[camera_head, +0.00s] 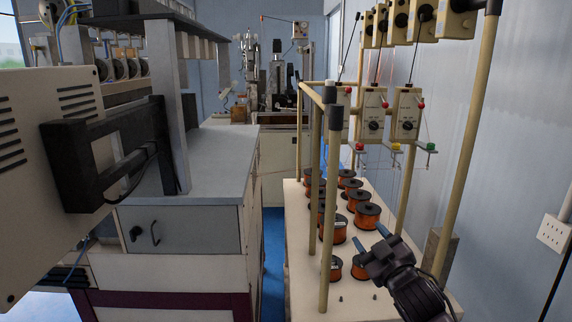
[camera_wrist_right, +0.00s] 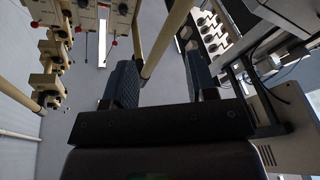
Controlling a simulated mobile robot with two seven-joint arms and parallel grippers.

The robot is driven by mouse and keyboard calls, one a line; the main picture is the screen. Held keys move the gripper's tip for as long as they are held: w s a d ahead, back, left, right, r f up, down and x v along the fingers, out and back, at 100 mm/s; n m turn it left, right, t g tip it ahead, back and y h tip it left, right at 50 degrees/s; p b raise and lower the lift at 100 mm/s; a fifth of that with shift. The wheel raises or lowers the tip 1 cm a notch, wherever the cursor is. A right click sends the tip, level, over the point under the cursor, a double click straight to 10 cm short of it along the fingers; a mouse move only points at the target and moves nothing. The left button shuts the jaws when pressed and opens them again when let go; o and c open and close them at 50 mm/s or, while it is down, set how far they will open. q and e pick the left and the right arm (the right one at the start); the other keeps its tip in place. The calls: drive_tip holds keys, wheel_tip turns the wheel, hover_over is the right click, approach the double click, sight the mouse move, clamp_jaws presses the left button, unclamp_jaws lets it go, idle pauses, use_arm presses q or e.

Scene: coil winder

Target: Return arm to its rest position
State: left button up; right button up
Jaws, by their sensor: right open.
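My right gripper (camera_head: 370,243) is in the lower right of the head view, over the white spool table (camera_head: 300,270). Its two blue-tipped fingers are apart and hold nothing. In the head view the fingers overlap the near copper wire spools (camera_head: 360,268); I cannot tell whether they touch them. The right wrist view shows the same fingers (camera_wrist_right: 165,85) spread wide, with a beige post (camera_wrist_right: 165,40) beyond them and nothing between them in grip. My left gripper is not in view.
Several copper spools (camera_head: 367,214) stand on the table. Beige posts (camera_head: 331,200) rise at its left and right sides. Tensioner boxes (camera_head: 407,115) hang above, with thin wires. A grey-topped cabinet (camera_head: 215,160) stands to the left, across a narrow blue floor strip (camera_head: 272,255).

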drive_tip(key=s+d+f+m+g+h, duration=0.2)
drive_tip(key=s+d+f+m, duration=0.1)
drive_tip(key=s+f, duration=0.7)
drive_tip(key=s+d+f+m+g+h, duration=0.2)
drive_tip(key=s+d+f+m+g, duration=0.1)
drive_tip(key=s+f, duration=0.8)
drive_tip(key=s+d+f+m+g+h, duration=0.2)
drive_tip(key=s+d+f, duration=0.1)
drive_tip(key=s+f, duration=0.7)
drive_tip(key=shift+s+f+m, duration=0.25)
drive_tip(key=shift+f+m, duration=0.05)
drive_tip(key=shift+m, duration=0.1)
